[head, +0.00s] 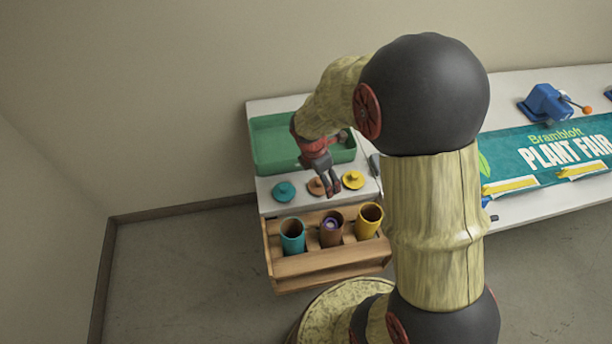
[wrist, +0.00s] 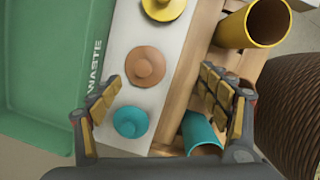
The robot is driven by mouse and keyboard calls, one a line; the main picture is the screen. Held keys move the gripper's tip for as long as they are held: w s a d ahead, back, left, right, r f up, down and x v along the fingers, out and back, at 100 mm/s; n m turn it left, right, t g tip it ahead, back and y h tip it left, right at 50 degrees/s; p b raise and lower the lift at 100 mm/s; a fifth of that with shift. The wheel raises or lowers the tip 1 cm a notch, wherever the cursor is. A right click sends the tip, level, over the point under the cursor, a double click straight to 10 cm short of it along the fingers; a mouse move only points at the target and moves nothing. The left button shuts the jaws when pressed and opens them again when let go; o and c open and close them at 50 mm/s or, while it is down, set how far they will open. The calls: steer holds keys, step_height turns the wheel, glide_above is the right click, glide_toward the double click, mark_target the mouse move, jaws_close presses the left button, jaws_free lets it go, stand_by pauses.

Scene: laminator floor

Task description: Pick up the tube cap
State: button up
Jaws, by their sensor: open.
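Three round knobbed caps lie in a row on the white tabletop: a teal cap (head: 284,191), an orange-brown cap (head: 316,187) and a yellow cap (head: 353,180). In the wrist view the brown cap (wrist: 146,66) shows between the fingertips, with the teal cap (wrist: 130,122) nearer the palm and the yellow cap (wrist: 162,8) at the top edge. My gripper (head: 331,190) is open and empty, above the row by the brown cap; it also shows in the wrist view (wrist: 160,84). In the head view it partly covers the brown cap.
A wooden rack (head: 330,264) in front holds teal (head: 292,240), brown (head: 331,238) and yellow (head: 369,222) open tubes; something purple is in the brown one. A green waste tray (head: 258,150) lies behind the caps. A blue device (head: 545,103) and plant fair banner (head: 560,150) are right.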

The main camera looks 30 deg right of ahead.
mark_target(319, 181)
steer(key=shift+w+r+n+t, duration=0.15)
steer(key=shift+w+r+n, duration=0.05)
steer(key=shift+w+n, duration=0.35)
steer(key=shift+w+r+n+t, duration=0.15)
steer(key=shift+w+r+n, duration=0.05)
steer(key=shift+w+n, duration=0.35)
steer(key=n, duration=0.2)
steer(key=shift+w+d+n, duration=0.1)
steer(key=shift+w+n, duration=0.1)
steer(key=shift+n, duration=0.2)
steer(key=shift+b+x, duration=0.55)
steer(key=shift+x, duration=0.85)
steer(key=x, duration=0.1)
steer(key=b+x, duration=0.1)
steer(key=x, duration=0.1)
steer(key=b+x, duration=0.1)
steer(key=shift+s+a+f, duration=0.1)
steer(key=shift+a+f, duration=0.15)
steer(key=shift+a, duration=0.1)
steer(key=shift+d+f, duration=0.1)
steer(key=shift+f, duration=0.15)
steer(key=shift+c, duration=0.8)
steer(key=c, duration=0.7)
steer(key=shift+r, duration=0.15)
